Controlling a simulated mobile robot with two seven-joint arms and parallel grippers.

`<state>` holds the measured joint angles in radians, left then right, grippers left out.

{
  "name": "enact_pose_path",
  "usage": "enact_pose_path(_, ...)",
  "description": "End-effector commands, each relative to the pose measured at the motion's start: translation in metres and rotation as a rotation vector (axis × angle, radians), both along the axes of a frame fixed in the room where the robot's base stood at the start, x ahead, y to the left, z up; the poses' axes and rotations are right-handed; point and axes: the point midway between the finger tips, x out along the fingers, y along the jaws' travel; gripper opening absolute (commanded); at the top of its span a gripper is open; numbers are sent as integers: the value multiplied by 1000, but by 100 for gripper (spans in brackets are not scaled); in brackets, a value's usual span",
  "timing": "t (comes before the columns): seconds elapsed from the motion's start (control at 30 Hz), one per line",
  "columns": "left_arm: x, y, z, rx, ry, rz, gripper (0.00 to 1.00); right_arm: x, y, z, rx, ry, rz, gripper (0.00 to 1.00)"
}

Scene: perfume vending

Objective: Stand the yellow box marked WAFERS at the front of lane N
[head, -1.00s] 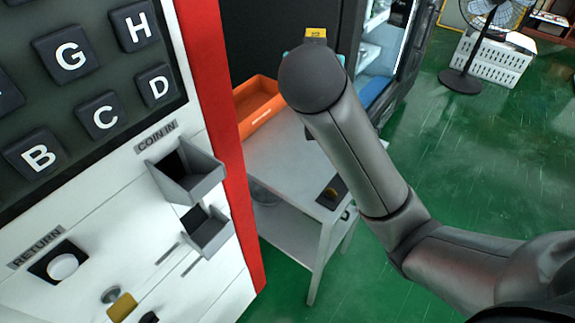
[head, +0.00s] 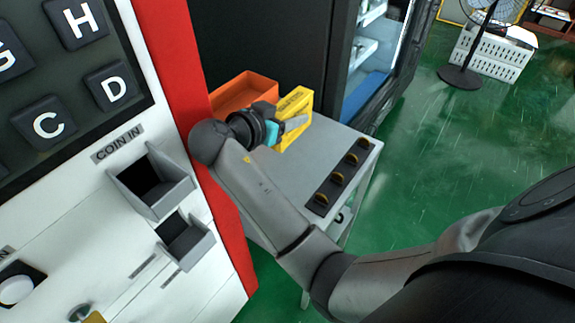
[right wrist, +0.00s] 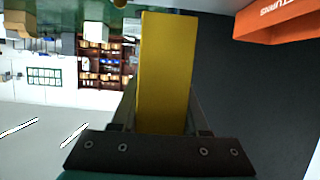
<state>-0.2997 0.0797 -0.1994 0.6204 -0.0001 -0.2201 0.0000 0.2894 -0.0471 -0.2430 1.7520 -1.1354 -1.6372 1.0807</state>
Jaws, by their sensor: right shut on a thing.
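A yellow box (head: 295,101) shows beyond my right forearm in the head view. My right gripper (head: 296,122) is shut on it, with its grey finger across the box's side. In the right wrist view the yellow box (right wrist: 166,70) stands long and plain between the two fingers. I cannot read WAFERS on the side facing that camera. I cannot make out lane N in either view. My left gripper is not in view.
A grey cart (head: 262,165) carries an orange bin (head: 240,92) and a dark strip with several coins (head: 336,177). The red-edged machine front with its coin tray (head: 150,182) fills the left. A dark cabinet with an open lit interior (head: 378,40) stands behind.

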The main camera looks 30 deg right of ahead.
Motion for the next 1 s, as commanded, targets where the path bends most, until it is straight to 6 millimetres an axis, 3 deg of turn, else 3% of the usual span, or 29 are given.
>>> enact_pose_path(0.1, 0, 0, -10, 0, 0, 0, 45, 0, -1, -36, -4, 6, 2, 0)
enact_pose_path(0.3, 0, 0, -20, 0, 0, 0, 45, 0, -1, -82, -4, 1, 2, 0)
enact_pose_path(0.57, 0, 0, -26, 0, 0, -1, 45, 1, 0, -106, 0, -1, 3, 0)
enact_pose_path(0.8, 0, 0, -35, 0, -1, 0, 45, 1, 0, -140, -2, 0, 1, 0)
enact_pose_path(1.0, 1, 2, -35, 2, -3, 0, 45, 1, 0, -141, -1, -4, 2, 0)
